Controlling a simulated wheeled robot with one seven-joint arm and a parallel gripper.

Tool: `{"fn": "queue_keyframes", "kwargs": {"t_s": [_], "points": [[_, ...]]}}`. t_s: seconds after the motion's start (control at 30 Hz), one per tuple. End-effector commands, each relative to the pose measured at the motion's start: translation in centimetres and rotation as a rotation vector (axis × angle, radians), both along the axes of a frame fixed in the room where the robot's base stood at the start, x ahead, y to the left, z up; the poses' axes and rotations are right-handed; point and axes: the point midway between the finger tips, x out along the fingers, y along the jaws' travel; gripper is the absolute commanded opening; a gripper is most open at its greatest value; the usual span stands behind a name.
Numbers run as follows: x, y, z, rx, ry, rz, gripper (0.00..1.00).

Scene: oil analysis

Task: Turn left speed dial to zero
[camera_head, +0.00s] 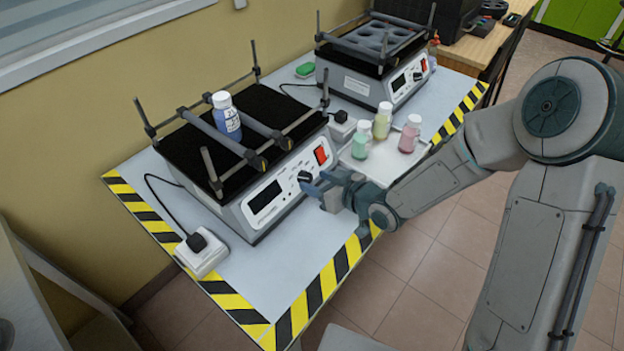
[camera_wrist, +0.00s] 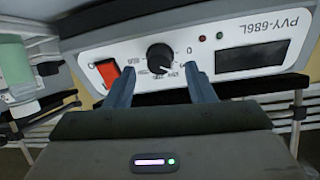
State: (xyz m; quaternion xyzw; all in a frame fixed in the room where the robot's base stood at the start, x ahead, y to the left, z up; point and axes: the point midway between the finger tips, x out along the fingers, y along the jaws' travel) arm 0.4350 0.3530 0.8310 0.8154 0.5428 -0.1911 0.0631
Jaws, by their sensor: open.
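The near-left shaker (camera_head: 262,190) stands on the table with a dark display, a black speed dial (camera_head: 305,177) and a red switch on its front panel. In the wrist view its panel appears upside down, with the black speed dial (camera_wrist: 160,58) marked by a white pointer line and a printed scale. My gripper (camera_head: 318,188) is in front of this panel. In the wrist view the gripper (camera_wrist: 162,80) is open, with one blue-grey finger on each side below the dial. The fingers look apart from the dial; the exact gap is hard to tell.
The red switch (camera_wrist: 108,73) and display (camera_wrist: 250,58) flank the dial. A blue bottle (camera_head: 226,115) stands on the shaker's platform. A second shaker (camera_head: 375,62) stands behind. A tray (camera_head: 367,170) with several coloured bottles is beside my arm.

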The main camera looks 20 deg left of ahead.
Motion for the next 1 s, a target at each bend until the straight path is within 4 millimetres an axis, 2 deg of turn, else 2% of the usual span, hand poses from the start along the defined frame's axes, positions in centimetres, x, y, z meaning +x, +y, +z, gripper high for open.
{"fn": "queue_keyframes", "kwargs": {"t_s": [0.2, 0.53, 0.57, 0.7, 0.73, 1.0], "points": [[0.8, 2.0, -0.9, -0.001, 0.001, 0.001, 0.49], [0.9, 2.3, -1.0, -0.001, 0.001, -0.001, 0.49], [0.9, 2.3, -1.0, -0.001, 0.001, -0.001, 0.47], [0.9, 2.3, -1.0, -0.001, 0.001, -0.001, 0.08], [0.9, 2.3, -1.0, -0.001, 0.001, -0.001, 0.06], [1.0, 2.2, -1.1, -0.006, -0.017, 0.008, 0.06]]}}
